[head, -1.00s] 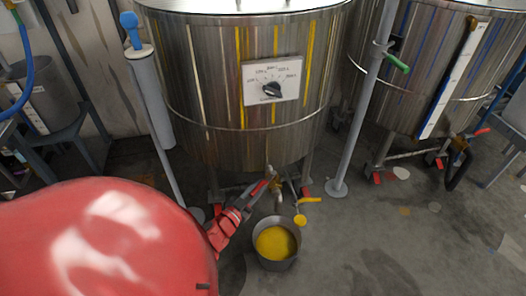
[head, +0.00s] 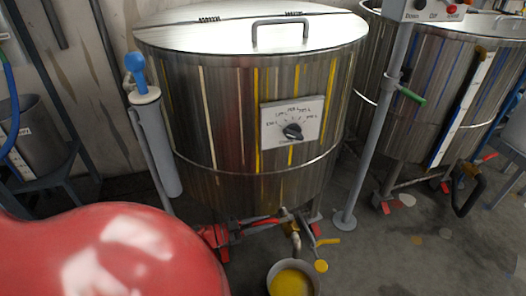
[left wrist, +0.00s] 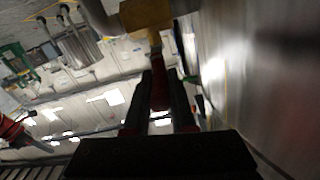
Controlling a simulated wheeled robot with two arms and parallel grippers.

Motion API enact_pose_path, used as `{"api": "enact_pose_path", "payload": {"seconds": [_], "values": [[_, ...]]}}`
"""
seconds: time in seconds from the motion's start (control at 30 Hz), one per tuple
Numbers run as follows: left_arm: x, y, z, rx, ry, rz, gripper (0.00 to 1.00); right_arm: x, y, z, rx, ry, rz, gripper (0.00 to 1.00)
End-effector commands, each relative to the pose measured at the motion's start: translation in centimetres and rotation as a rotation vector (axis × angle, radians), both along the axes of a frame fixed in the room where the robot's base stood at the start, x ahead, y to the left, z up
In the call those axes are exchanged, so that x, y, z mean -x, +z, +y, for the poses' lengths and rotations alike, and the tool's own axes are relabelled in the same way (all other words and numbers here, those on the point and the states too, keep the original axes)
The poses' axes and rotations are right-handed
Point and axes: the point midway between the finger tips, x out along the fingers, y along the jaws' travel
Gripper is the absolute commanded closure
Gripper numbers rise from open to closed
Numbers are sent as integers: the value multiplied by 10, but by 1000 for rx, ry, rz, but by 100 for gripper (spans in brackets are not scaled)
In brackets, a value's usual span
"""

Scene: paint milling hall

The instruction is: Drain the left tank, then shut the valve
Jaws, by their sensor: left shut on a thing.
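The left tank (head: 230,165) is a steel drum with a closed lid and a dial plate (head: 305,120). Its brass outlet valve (head: 285,214) is low at the front, with a bent spout (head: 296,240) above a grey bucket (head: 273,272) holding yellow paint (head: 291,284). My left gripper (head: 240,232) is at the valve's red lever handle (head: 264,222). In the left wrist view, the dark fingers (left wrist: 160,82) are shut on this handle, with the brass valve body (left wrist: 147,13) beyond. I cannot tell whether paint runs from the spout.
A grey post (head: 366,145) with a button box (head: 436,10) stands right of the tank. A second tank (head: 418,120) is behind it. A blue-topped grey tube (head: 157,145) is at the left. The floor at the right front (head: 400,265) is mostly clear.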

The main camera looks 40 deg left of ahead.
Motion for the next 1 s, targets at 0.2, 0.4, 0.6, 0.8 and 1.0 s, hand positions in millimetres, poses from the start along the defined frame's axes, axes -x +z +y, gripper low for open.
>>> {"api": "enact_pose_path", "payload": {"seconds": [0.2,0.4,0.6,0.8,1.0], "values": [[0,-2,-1,-2,-16,3,100,0,-4,0,0,0,0,100],[0,-1,-1,-2,-18,3,100,0,-4,0,0,0,0,100],[0,-1,-1,-2,-18,3,69,0,-4,0,0,0,0,100],[0,-1,-1,-1,-19,2,47,0,-4,0,0,0,0,100],[1,-1,-2,-1,-20,2,47,0,-3,0,0,0,0,100]]}}
